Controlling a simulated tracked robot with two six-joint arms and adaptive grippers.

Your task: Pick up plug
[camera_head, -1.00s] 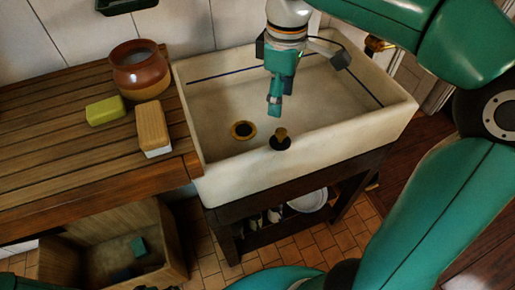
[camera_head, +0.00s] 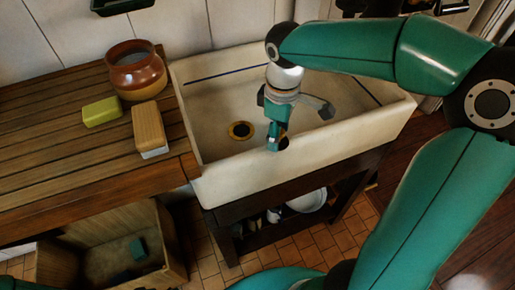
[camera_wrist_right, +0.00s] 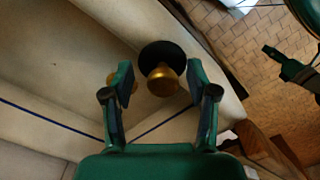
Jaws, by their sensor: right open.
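In the wrist view my right gripper (camera_wrist_right: 160,72) is open, with one finger on each side of the brass knob. I cannot tell whether the fingers touch it. A green and dark part of mine (camera_wrist_right: 292,68) at the right edge of the wrist view may be my left gripper; its jaws cannot be made out.
The pale sink (camera_head: 205,135) has a brass-ringed drain (camera_head: 241,130). On the wooden counter (camera_head: 60,155) at left are a brown pot (camera_head: 137,75), a green block (camera_head: 102,111) and a brush-like block (camera_head: 149,128). A wooden crate (camera_head: 165,245) stands below.

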